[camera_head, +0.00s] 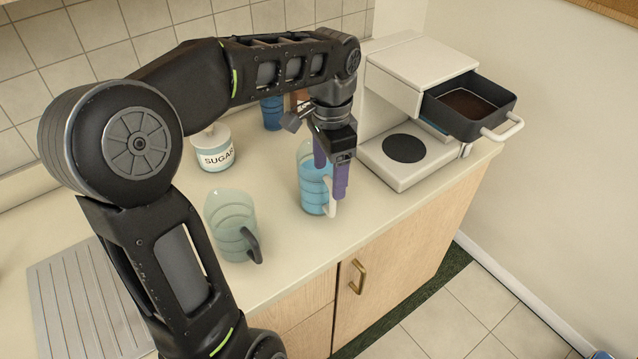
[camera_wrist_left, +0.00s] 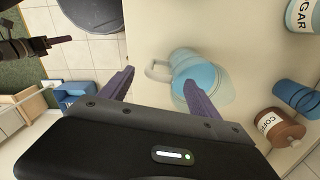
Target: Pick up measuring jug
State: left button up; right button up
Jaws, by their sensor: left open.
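In the left wrist view, the white handle (camera_wrist_left: 157,70) appears between the two purple fingertips, with the blue jug body (camera_wrist_left: 195,72) behind the right finger. I cannot tell whether a finger touches the jug. A second jug, greenish with a dark handle (camera_head: 230,225), stands nearer on the left. A purple finger of my right gripper (camera_wrist_left: 60,40) shows at the wrist view's left edge.
The coffee machine (camera_head: 420,65) stands right of the blue jug, its drawer (camera_head: 485,128) pulled out. A sugar jar (camera_head: 213,150), blue cup (camera_head: 271,113) and brown coffee jar (camera_wrist_left: 279,128) stand behind. The counter's front edge is close to both jugs.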

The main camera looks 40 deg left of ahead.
aim_at(330, 181)
pick_arm(q)
notch_tip(330, 181, down, 5)
jog(key=shift+d+p, duration=0.1)
jog(key=shift+p, duration=0.45)
grip_shut()
dwell(0.8)
